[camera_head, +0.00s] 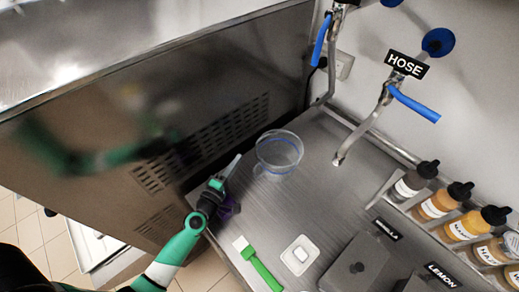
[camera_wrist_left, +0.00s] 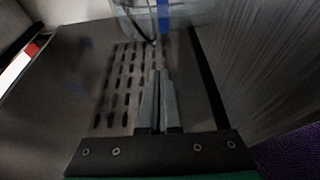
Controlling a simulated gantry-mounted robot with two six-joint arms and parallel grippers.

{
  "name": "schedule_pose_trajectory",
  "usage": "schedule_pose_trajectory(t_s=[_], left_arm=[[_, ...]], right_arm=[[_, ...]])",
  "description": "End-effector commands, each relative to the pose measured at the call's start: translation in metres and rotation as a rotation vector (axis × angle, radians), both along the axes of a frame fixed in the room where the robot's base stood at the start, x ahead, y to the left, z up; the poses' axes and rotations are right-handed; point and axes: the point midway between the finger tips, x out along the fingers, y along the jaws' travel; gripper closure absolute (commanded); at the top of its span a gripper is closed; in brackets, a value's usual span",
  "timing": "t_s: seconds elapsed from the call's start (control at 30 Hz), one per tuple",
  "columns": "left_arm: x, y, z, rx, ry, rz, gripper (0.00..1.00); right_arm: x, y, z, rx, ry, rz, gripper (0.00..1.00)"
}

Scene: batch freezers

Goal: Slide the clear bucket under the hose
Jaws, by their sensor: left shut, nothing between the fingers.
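The clear bucket (camera_head: 280,152) has a blue band and stands upright on the metal counter, near the freezer side. The hose (camera_head: 365,132) is a bent metal spout with a blue lever, under a HOSE label (camera_head: 407,65). Its mouth is to the right of the bucket. My left gripper (camera_head: 236,160) is shut and empty, just left of the bucket, with a small gap showing. In the left wrist view, the shut fingers (camera_wrist_left: 157,80) point toward the bucket (camera_wrist_left: 180,14), which is cut off at the top edge. My right gripper is not in view.
The large metal freezer (camera_head: 170,110) with vent slots borders the counter (camera_head: 325,200) on the left. A green-handled brush (camera_head: 260,270) and a white dish (camera_head: 300,254) lie in front. Several sauce bottles (camera_head: 437,203) stand right. The counter between bucket and hose is clear.

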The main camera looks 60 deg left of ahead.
Motion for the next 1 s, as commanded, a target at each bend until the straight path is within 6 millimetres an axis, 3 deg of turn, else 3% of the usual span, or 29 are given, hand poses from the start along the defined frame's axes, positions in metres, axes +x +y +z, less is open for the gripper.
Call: schedule_pose_trajectory(t_s=[0.03, 0.37, 0.83, 1.0], left_arm=[[-0.003, 0.003, -0.011, -0.002, 0.004, 0.009, 1.0], [0.004, 0.01, -0.008, 0.0, -0.001, 0.016, 1.0], [0.086, 0.055, -0.009, 0.002, -0.002, 0.015, 1.0], [0.09, 0.026, -0.007, 0.0, 0.001, 0.011, 1.0]], right_arm=[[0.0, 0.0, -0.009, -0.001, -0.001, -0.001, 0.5], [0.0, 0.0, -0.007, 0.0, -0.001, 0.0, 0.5], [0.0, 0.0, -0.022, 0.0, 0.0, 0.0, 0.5], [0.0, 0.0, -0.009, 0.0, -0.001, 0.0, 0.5]])
